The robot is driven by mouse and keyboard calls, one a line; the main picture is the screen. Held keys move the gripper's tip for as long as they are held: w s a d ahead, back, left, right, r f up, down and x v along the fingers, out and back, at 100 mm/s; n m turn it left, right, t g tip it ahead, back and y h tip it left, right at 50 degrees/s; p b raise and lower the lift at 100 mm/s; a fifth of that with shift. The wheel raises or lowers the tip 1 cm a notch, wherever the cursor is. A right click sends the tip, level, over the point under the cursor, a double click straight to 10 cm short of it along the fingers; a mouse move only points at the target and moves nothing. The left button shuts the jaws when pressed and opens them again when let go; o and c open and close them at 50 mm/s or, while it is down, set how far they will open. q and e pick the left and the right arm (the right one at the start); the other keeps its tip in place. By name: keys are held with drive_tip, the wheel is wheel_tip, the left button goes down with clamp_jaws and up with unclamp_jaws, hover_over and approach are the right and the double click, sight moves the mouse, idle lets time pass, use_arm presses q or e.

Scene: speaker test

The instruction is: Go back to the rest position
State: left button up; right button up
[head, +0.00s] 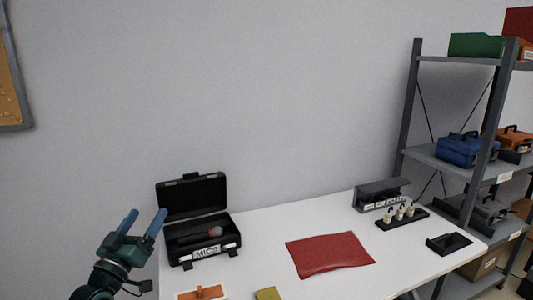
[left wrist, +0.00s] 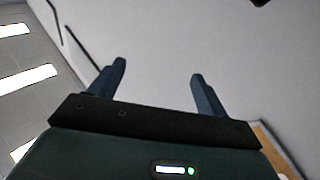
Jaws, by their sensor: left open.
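My left gripper (head: 142,222) is raised at the left of the head view, just left of the open microphone case. Its two blue fingers stand apart with nothing between them. In the left wrist view the same gripper (left wrist: 160,85) is open and empty, with the wall and part of the ceiling behind it. My right gripper is not seen in either view.
A white table (head: 260,255) holds the open black case labelled MICS (head: 196,215), a red mat (head: 330,254), a black rack with small pale items (head: 402,215) and a grey holder (head: 382,194). A shelf unit (head: 408,110) stands at the right.

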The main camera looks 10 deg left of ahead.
use_arm(q)
drive_tip(key=s+d+f+m+g+h, duration=0.25)
drive_tip(key=s+d+f, duration=0.2)
drive_tip(key=f, duration=0.35)
drive_tip(key=s+d+f+m+g+h, duration=0.1)
drive_tip(key=s+d+f+m+g, duration=0.3)
drive_tip(key=d+f, duration=0.3)
drive_tip(key=s+d+f+m+g, duration=0.2)
drive_tip(key=s+d+f+g, duration=0.1)
drive_tip(key=s+f, duration=0.5)
drive_tip(key=s+d+f+m+g, duration=0.35)
drive_tip(key=s+f, duration=0.25)
drive_tip(key=s, duration=0.3)
drive_tip(key=w+d+r+n+t+p, duration=0.1)
drive_tip(key=d+r+n+p, duration=0.1)
drive_tip(key=d+n, duration=0.4)
drive_tip(key=shift+w+d+r+y, duration=0.2)
drive_tip(key=shift+w+y, duration=0.15)
drive_tip(key=shift+y, duration=0.1)
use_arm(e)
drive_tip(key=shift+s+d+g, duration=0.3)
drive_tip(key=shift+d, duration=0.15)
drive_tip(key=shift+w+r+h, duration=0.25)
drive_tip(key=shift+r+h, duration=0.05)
